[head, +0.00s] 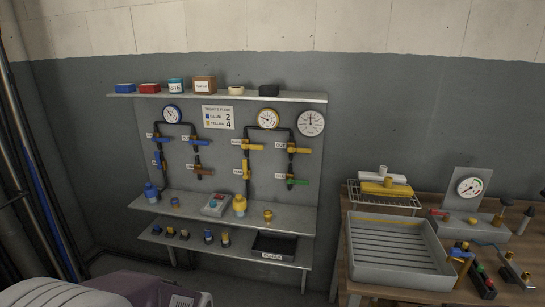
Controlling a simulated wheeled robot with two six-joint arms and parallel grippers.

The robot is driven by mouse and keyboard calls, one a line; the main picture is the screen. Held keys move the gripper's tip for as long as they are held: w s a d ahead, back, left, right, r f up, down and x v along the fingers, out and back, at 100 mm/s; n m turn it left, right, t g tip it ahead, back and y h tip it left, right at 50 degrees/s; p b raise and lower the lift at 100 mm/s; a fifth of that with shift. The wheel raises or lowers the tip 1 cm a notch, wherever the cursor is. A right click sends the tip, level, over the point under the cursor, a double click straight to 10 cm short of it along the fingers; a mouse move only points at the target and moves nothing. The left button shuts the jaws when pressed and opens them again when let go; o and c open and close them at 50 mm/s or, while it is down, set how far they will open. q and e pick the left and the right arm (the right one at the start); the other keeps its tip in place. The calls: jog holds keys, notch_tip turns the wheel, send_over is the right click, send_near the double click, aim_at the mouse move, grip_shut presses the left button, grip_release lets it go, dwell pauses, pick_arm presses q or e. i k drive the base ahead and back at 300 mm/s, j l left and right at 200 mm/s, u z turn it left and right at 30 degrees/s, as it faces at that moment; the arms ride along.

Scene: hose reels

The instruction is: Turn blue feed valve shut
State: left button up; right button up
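The valve panel stands on the shelf rack against the wall. The two upper handles lie roughly level; the lower-left one looks more upright. A brown-orange handle (203,171) sits at lower right. The small labels beside the valves are too small to read, so I cannot tell which is the feed valve. Neither of my grippers is in view.
Yellow valve handles (303,151) and a green one (298,182) sit on the right pipe group. A flow sign (217,117) hangs between the groups. Fittings fill the lower shelves. A wooden bench (345,275) with a grey tray (398,269) stands right.

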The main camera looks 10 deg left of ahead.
aim_at(157, 154)
jog(key=i+u, duration=0.35)
jog(key=i+l+u, duration=0.1)
jog(key=u, duration=0.25)
jog(key=i+l+u, duration=0.15)
jog(key=u, duration=0.2)
jog(key=i+u, duration=0.1)
jog(key=u, duration=0.2)
